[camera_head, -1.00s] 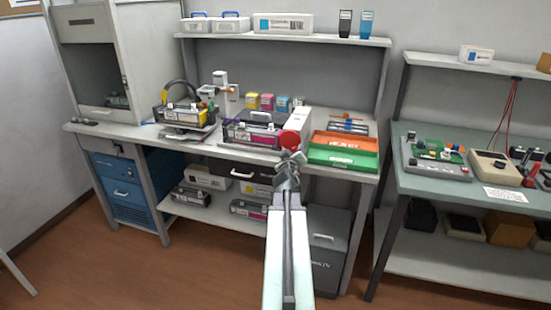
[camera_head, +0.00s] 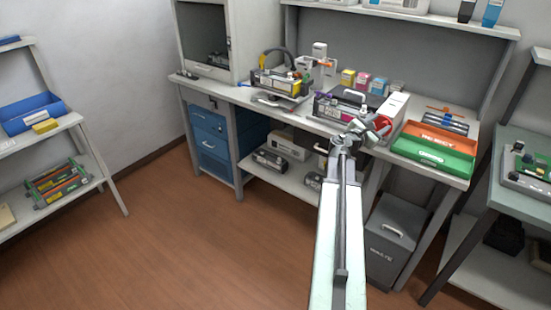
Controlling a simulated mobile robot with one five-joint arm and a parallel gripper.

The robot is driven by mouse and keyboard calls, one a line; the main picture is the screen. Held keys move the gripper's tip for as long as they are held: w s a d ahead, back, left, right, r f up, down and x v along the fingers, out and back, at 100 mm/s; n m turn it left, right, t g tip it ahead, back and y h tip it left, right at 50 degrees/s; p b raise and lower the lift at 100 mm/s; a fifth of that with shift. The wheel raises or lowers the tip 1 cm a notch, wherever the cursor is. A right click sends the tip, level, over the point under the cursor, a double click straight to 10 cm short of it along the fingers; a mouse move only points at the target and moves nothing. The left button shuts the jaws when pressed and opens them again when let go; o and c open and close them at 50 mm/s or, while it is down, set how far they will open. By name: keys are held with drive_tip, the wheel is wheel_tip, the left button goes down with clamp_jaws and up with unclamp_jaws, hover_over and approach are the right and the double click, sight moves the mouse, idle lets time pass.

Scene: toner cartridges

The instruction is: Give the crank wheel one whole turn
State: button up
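A round red part (camera_head: 385,122) shows at the front right of the workbench, beside a white block (camera_head: 391,108) at the end of a black toner cartridge (camera_head: 343,108). It may be the crank wheel, but its shape and any handle are too small and too covered to make out. My gripper (camera_head: 372,128) is in front of the bench edge, just left of the red part, and overlaps it in the picture. I cannot tell whether they touch, or whether the fingers are open or shut.
Right of the red part is an orange and green tray (camera_head: 434,147). A second cartridge (camera_head: 276,82) stands on the bench further left, with small coloured boxes (camera_head: 361,80) behind. A grey bin (camera_head: 391,240) stands below. Open floor (camera_head: 200,245) lies at the left; a shelf rack (camera_head: 85,150) is far left.

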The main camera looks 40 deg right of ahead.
drive_tip(key=shift+w+a+f+n, duration=0.25)
drive_tip(key=shift+a+n, duration=0.25)
drive_tip(key=shift+n, duration=0.5)
drive_tip(key=w+a+f+m+y+p, duration=0.1)
drive_tip(key=w+a+m+y+p, duration=0.2)
drive_tip(key=a, duration=0.9)
drive_tip(key=w+a+f+m+y+p, duration=0.1)
drive_tip(key=w+a+m+y+p, duration=0.2)
drive_tip(key=a, duration=1)
drive_tip(key=w+a+f+m+y+p, duration=0.1)
drive_tip(key=w+a+m+y+p, duration=0.3)
drive_tip(key=a+m+p, duration=0.3)
drive_tip(key=a+p, duration=0.1)
drive_tip(key=a, duration=0.4)
drive_tip(key=shift+w+a+f, duration=0.15)
drive_tip(key=shift+w+f, duration=0.2)
